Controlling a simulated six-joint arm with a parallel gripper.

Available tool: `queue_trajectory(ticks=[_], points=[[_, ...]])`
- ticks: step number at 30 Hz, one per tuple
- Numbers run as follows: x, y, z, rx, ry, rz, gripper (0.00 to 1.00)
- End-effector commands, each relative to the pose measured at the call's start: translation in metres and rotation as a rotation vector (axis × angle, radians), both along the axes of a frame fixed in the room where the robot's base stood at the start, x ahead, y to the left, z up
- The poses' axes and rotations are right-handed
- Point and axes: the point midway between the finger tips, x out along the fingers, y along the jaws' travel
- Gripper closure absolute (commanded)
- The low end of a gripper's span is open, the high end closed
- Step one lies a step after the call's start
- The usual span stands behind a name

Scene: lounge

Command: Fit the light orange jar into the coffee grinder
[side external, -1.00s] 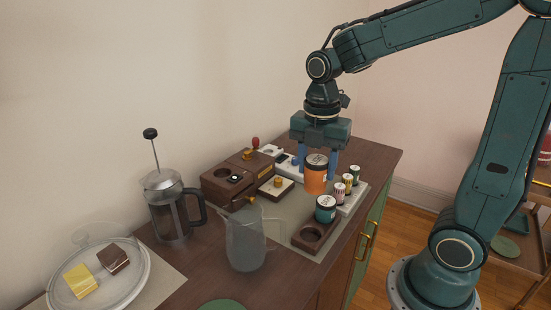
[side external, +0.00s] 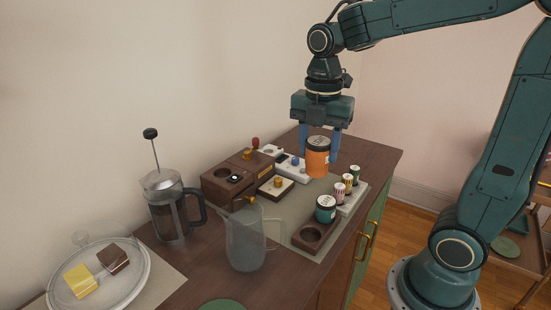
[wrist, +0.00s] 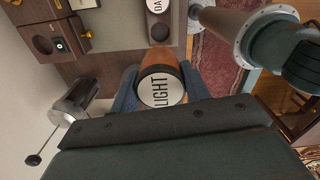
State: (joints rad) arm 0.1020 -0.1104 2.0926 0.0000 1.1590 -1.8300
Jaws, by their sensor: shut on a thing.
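My gripper (side external: 319,152) is shut on the light orange jar (side external: 318,160). It holds the jar upright in the air above the counter. In the wrist view the jar's white lid (wrist: 162,90) reads LIGHT, between the fingers. The coffee grinder appears to be the dark wooden unit (side external: 214,191) to the left of the jar, with an open round recess on top and a small dial. It also shows at the upper left of the wrist view (wrist: 36,28). The jar is apart from it.
A dark green jar (side external: 325,209) stands in a wooden holder with an empty round slot (side external: 312,238). Several small jars (side external: 348,181) stand behind it. A clear pitcher (side external: 245,243), a French press (side external: 172,208) and a plate with cakes (side external: 118,286) are at the left.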

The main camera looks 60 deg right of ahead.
Motion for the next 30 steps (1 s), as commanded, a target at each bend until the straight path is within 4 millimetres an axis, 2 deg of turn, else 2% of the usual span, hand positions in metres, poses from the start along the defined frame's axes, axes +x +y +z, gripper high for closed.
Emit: queue_trajectory(ticks=[5,11,17,30], points=[[0.003,0.000,0.001,0.000,0.000,0.000,0.80],[0.021,-0.002,0.004,0.000,0.001,0.000,0.80],[0.057,-0.004,0.009,0.000,0.000,0.000,0.80],[0.153,-0.009,0.007,0.000,0.001,0.001,0.80]])
